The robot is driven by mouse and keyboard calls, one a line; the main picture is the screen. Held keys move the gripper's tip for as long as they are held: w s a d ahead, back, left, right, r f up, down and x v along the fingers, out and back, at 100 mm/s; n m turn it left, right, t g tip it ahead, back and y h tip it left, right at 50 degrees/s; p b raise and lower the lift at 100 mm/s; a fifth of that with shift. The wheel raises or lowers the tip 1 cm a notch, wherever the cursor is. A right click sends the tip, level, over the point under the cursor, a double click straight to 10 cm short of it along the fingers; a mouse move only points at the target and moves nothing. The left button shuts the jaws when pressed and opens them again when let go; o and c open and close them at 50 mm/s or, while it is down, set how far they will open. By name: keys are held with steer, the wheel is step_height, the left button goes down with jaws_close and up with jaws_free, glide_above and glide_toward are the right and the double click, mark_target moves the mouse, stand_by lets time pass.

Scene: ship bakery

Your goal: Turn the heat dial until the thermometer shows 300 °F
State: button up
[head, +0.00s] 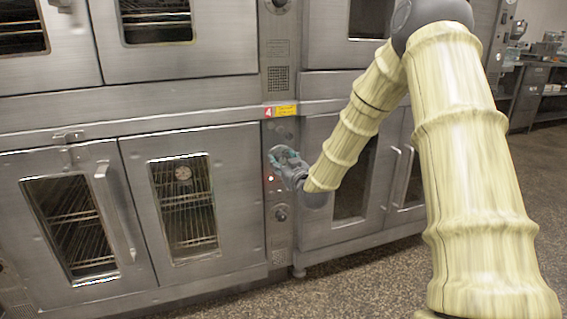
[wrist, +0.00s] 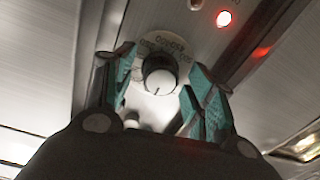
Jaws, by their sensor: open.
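My gripper (head: 277,156) is at the oven's control column in the head view and hides the dial there. In the wrist view its teal finger pads stand open on either side of the dial; I cannot tell whether they touch it. The thermometer (head: 183,173) is a small round gauge behind the right door window of the lower left oven. Its reading is too small to make out.
A red light (wrist: 224,18) glows beside the dial. Another knob (head: 281,214) sits lower on the column. The floor (head: 370,285) in front is clear.

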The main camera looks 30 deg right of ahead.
steer(key=c, duration=1.1)
steer(key=shift+o, duration=0.2)
steer(key=shift+m, duration=0.3)
steer(key=m+p, duration=0.3)
steer(key=shift+r+m, duration=0.1)
steer(key=shift+m, duration=0.2)
steer(key=m+p, duration=0.2)
steer(key=m, duration=0.8)
steer(key=shift+f+h, duration=0.25)
steer(key=shift+h, duration=0.15)
steer(key=m, duration=0.6)
steer(key=shift+b, duration=0.35)
